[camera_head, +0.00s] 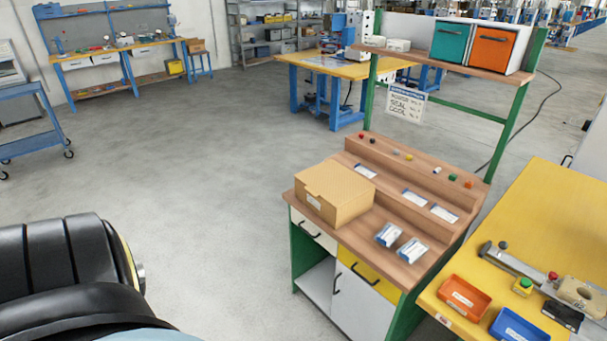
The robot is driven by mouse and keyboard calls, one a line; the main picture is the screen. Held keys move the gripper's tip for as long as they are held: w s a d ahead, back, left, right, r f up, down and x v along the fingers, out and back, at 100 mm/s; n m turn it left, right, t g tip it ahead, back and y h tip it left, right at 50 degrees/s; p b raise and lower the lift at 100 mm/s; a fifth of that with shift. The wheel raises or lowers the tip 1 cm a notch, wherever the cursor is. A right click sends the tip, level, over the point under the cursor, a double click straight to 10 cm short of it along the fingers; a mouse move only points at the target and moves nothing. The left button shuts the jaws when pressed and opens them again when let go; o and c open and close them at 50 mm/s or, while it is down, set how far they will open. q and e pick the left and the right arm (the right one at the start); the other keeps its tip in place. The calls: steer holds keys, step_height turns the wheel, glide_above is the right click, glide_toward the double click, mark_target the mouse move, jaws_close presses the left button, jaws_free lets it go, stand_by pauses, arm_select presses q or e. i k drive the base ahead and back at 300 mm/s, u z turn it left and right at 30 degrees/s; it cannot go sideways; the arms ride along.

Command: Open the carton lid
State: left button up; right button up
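A closed brown cardboard carton (345,207) sits on the left part of the wooden worktop of a green-framed bench. Its lid (335,182) lies flat on top, and a small white label shows on its front left face. Neither of my grippers is in view. Black and pale parts of my own body fill the lower left corner, well apart from the bench.
Two white-and-blue packs (388,235) lie on the worktop (375,250) right of the carton. A stepped ledge with small coloured parts runs behind. A yellow table (545,220) with orange (464,298) and blue (518,326) bins stands right. Open floor (190,190) lies left.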

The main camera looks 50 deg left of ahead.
mark_target(338, 185)
steer(key=k, duration=0.15)
steer(key=u, duration=1.05)
